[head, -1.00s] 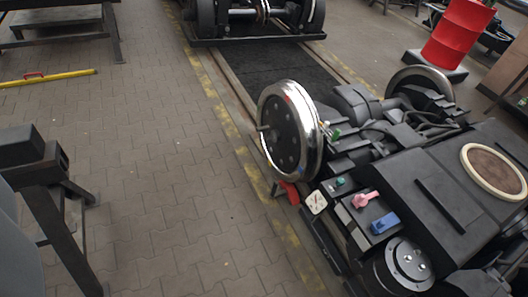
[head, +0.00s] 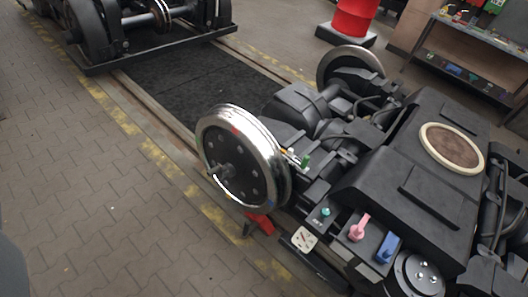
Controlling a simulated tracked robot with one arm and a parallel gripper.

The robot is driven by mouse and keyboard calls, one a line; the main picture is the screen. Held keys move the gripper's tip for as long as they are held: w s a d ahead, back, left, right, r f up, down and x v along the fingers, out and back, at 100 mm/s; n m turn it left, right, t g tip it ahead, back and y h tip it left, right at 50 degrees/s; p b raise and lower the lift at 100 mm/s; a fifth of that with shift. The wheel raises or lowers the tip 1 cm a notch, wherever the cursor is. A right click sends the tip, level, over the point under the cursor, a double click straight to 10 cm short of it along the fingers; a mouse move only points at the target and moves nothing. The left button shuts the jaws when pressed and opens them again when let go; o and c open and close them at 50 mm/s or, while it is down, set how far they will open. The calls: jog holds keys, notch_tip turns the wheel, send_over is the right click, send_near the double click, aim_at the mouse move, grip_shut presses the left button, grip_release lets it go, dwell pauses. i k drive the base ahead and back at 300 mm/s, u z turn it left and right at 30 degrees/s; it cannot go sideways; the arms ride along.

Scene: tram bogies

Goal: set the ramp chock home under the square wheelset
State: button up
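A wheelset shows a shiny steel-rimmed wheel (head: 280,165) with a dark bolted face at the near side of the black bogie. Its other wheel (head: 322,75) shows at the far side. I cannot tell whether this is the wheelset called square. A small red piece (head: 261,223), possibly the ramp chock, is low by the rail, just right of the near wheel's foot. Its shape is partly hidden, and I cannot tell whether it touches the wheel. My gripper is not in view.
The bogie frame (head: 385,195) fills the right, carrying pink (head: 359,228) and blue (head: 388,248) parts. Another bogie (head: 150,45) stands at the back left beyond a dark mat (head: 200,95). A red drum (head: 356,17) and workbench (head: 470,60) are behind. Paving at left is clear.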

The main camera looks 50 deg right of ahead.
aim_at(262, 222)
jog(key=z, duration=0.45)
jog(key=i, duration=1.15)
jog(key=z, duration=0.65)
